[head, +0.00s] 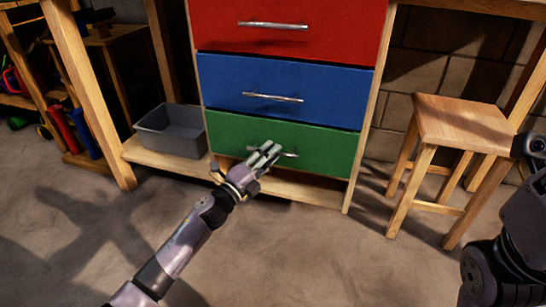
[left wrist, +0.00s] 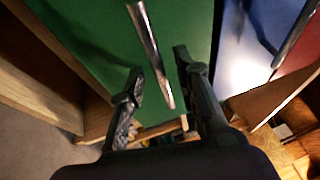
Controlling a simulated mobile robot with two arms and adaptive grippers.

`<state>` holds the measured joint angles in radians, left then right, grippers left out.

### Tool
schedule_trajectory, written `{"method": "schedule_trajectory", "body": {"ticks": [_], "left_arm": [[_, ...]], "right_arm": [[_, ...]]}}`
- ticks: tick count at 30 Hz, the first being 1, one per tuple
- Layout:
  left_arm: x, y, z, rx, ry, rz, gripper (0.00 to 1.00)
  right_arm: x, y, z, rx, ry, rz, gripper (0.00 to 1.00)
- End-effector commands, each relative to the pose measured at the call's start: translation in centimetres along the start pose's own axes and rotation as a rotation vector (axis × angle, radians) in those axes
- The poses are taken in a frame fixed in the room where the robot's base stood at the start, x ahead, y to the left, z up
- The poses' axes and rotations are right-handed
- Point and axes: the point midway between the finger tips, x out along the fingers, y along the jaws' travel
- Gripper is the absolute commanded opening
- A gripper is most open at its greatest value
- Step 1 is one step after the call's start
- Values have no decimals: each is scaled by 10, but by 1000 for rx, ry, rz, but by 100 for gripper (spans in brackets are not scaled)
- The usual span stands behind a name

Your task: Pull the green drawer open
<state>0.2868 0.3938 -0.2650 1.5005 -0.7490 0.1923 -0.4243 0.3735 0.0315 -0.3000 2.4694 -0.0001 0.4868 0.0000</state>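The green drawer (head: 325,148) is the lowest of three stacked drawers and looks shut in the head view. Its silver bar handle (head: 291,154) is partly hidden behind my left gripper (head: 268,151). In the left wrist view, the green front (left wrist: 95,45) fills the upper middle and the handle (left wrist: 150,50) points down between the fingers of my left gripper (left wrist: 158,85). These fingers are open, one on each side of the bar, with visible gaps to it. Whether the fingertips touch the drawer front I cannot tell. My right gripper is not in view.
Above are the blue drawer (head: 315,90) and the red drawer (head: 340,35), both looking shut. A grey bin (head: 170,132) sits on the low shelf at left. A wooden stool (head: 455,122) stands at right. The floor (head: 310,245) in front is clear.

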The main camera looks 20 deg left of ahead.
Motion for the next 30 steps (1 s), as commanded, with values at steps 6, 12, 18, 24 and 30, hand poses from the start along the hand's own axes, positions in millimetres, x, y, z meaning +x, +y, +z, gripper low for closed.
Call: {"method": "schedule_trajectory", "body": {"ticks": [6, 12, 18, 24, 30], "left_arm": [[14, 0, 0, 1, 0, 0, 30], [15, 0, 0, 0, 1, 1, 30], [15, 0, 0, 0, 0, 0, 22], [15, 0, 0, 0, 0, 0, 8], [15, 0, 0, 0, 0, 0, 0]], "right_arm": [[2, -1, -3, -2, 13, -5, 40], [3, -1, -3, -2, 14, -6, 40], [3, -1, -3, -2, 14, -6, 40], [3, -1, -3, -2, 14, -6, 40], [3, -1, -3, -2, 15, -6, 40]]}}
